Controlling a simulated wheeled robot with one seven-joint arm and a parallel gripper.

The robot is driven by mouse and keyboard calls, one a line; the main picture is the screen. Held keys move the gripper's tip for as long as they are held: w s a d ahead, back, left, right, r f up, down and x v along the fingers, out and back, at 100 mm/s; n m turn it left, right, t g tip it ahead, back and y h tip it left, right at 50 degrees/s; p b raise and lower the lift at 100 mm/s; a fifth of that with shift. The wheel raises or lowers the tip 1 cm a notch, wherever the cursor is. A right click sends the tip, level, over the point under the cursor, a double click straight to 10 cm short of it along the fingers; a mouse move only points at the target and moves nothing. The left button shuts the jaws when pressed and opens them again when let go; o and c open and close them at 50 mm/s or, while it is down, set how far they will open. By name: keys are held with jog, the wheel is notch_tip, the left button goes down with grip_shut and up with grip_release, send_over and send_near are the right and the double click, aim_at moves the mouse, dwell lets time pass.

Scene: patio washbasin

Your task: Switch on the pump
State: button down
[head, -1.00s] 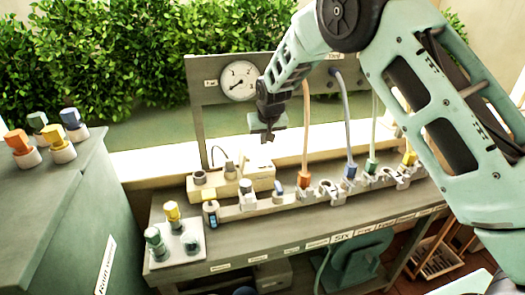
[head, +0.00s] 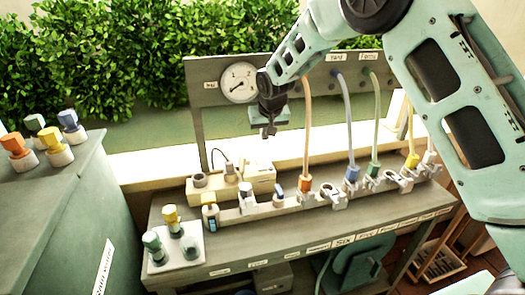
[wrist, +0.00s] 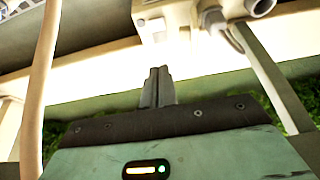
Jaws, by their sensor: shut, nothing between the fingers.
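A cream box (head: 262,180) with a round fitting and a thin cable stands at the back left of the bench; it may be the pump unit, but I cannot read a label or make out its switch. In the wrist view, part of a cream unit (wrist: 152,8) shows at the top edge. My gripper (head: 270,133) hangs above and behind the box, apart from it, pointing down. In the wrist view its fingers (wrist: 158,72) are together with nothing between them.
A gauge (head: 239,83) is on the back board. Orange (head: 306,130), blue and green hoses run down to coloured connectors along the bench rail (head: 235,214). Capped fittings stand on a white plate (head: 160,262) at front left. A green cabinet (head: 55,215) stands left.

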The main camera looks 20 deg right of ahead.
aim_at(260, 161)
dwell(0.3)
jog(key=p+x, duration=0.5)
jog(key=x, duration=0.9)
jog(key=shift+f, duration=0.1)
jog(key=shift+w+f+b, duration=0.25)
jog(key=shift+f+b, duration=0.25)
jog(key=shift+b, duration=0.5)
jog(key=shift+r+p, duration=0.35)
jog(key=shift+p, duration=0.1)
jog(key=shift+s, duration=0.15)
